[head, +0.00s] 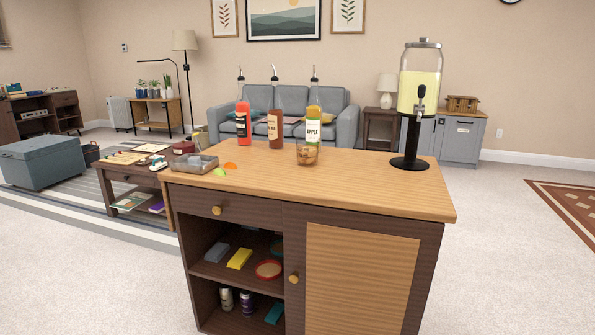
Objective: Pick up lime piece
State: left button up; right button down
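A small bright green lime piece (220,172) lies on the wooden top of the bar cabinet (370,185), near its left end. An orange piece (231,165) lies just behind it and to its right. A clear, low box (195,165) stands just left of the lime piece, at the counter's left edge. Neither of my grippers shows in the head view.
Bottles with pourers, red (243,120), brown (274,118) and apple (313,122), stand along the back of the counter. A glass (307,154) stands in front of the apple bottle. A tall drink dispenser (417,100) stands at right. The counter's front is clear.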

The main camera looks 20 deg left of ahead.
aim_at(218, 171)
jog(key=j+z, duration=0.45)
jog(key=i+j+z, duration=0.1)
jog(key=j+z, duration=0.15)
jog(key=z, duration=0.2)
jog(key=j, duration=2.3)
jog(key=k, duration=0.1)
